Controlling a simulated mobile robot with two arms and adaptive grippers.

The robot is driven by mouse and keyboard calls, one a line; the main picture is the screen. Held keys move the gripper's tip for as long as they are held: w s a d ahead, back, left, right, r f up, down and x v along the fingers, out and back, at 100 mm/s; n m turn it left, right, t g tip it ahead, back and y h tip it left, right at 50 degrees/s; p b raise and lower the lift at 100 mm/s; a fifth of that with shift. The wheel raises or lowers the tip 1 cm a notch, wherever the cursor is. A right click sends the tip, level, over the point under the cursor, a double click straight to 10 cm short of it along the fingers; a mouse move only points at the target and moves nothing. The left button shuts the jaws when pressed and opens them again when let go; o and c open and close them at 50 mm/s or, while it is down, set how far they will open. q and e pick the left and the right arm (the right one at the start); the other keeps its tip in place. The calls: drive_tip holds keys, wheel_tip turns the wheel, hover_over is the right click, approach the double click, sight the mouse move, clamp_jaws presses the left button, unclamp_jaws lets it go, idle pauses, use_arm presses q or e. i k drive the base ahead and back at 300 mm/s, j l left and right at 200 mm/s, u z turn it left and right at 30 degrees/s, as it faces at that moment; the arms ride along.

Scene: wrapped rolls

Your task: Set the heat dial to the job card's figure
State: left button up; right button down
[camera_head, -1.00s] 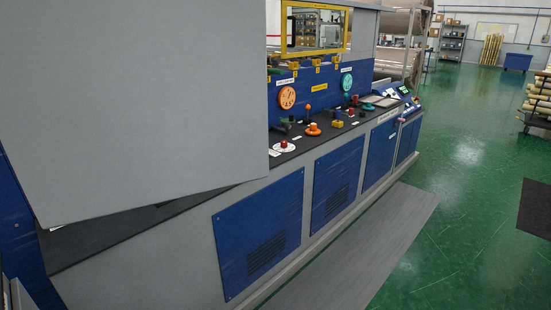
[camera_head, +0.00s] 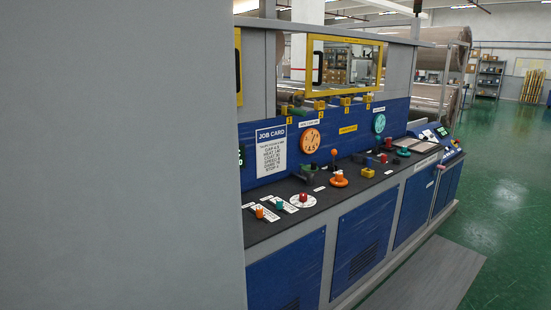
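The job card (camera_head: 271,150) is a white sheet on the blue back panel of the machine; its heading reads, but its figures are too small to read surely. A round white dial with a red knob (camera_head: 303,200) lies on the dark console top below the card. Its label and setting cannot be read, so I cannot tell if it is the heat dial. An orange round gauge (camera_head: 310,141) and a teal gauge (camera_head: 379,123) are on the back panel. Neither of my grippers is in view.
A large grey panel (camera_head: 120,150) fills the left of the view and hides the console's near end. Orange and green knobs (camera_head: 268,210), levers and an orange-based control (camera_head: 339,180) crowd the console. Green floor (camera_head: 500,240) is open at right, beside a grey mat (camera_head: 430,280).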

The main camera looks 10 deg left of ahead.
sight(302, 195)
drive_tip(key=z, duration=0.85)
drive_tip(key=l+z, duration=0.1)
drive_tip(key=z, duration=0.8)
drive_tip(key=i+z, duration=0.1)
drive_tip(key=z, duration=2.5)
drive_tip(key=j+z, duration=0.15)
drive_tip(key=z, duration=0.75)
drive_tip(key=j+z, duration=0.1)
drive_tip(key=z, duration=0.75)
drive_tip(key=j+z, duration=0.15)
drive_tip(key=z, duration=0.75)
drive_tip(key=k+j+z, duration=0.1)
drive_tip(key=z, duration=0.2)
drive_tip(key=k+l+u, duration=0.1)
drive_tip(key=k+u, duration=0.15)
drive_tip(key=u, duration=0.15)
drive_tip(key=k+u, duration=0.5)
drive_tip(key=u, duration=0.25)
drive_tip(key=k+u, duration=0.2)
drive_tip(key=u, duration=0.3)
drive_tip(key=k+l+u, duration=0.1)
drive_tip(key=u, duration=0.4)
drive_tip(key=k+j+u, duration=0.15)
drive_tip(key=u, duration=0.35)
drive_tip(key=k+j+u, duration=0.15)
drive_tip(key=u, duration=0.35)
drive_tip(key=k+j+u, duration=0.25)
drive_tip(key=u, duration=0.25)
